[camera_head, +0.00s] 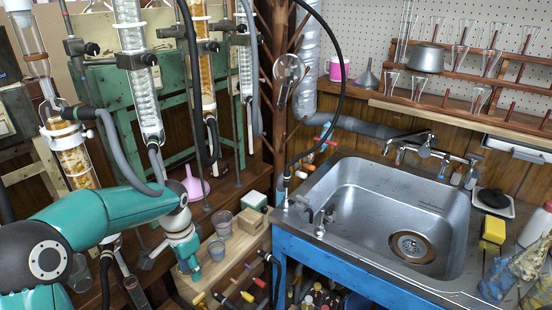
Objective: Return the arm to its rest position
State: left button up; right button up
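My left arm (110,212), teal with dark joints, reaches in from the left edge. Its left gripper (189,268) points down beside the wooden ledge with small cups, left of the sink. The fingertips are too small and too hidden to tell whether they are open or shut, and I see nothing clearly held. My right gripper is not in view.
Glass columns (135,65) with hoses stand on green frames close behind the arm. A steel sink (385,215) is at right.

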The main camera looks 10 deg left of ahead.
pick_arm(q)
jog(key=s+d+f+n+h+p, duration=0.2)
jog(key=s+d+f+p, duration=0.3)
jog(key=s+d, duration=0.5)
jog(key=s+d+f+n+h+p, duration=0.2)
jog(key=s+d+f+n+p, duration=0.3)
jog(key=s+d+f, duration=0.3)
jog(key=shift+s+d+t+p, duration=0.3)
jog(key=shift+s+d+p, duration=0.35)
jog(key=shift+s+d, duration=0.4)
jog(key=shift+f, duration=0.1)
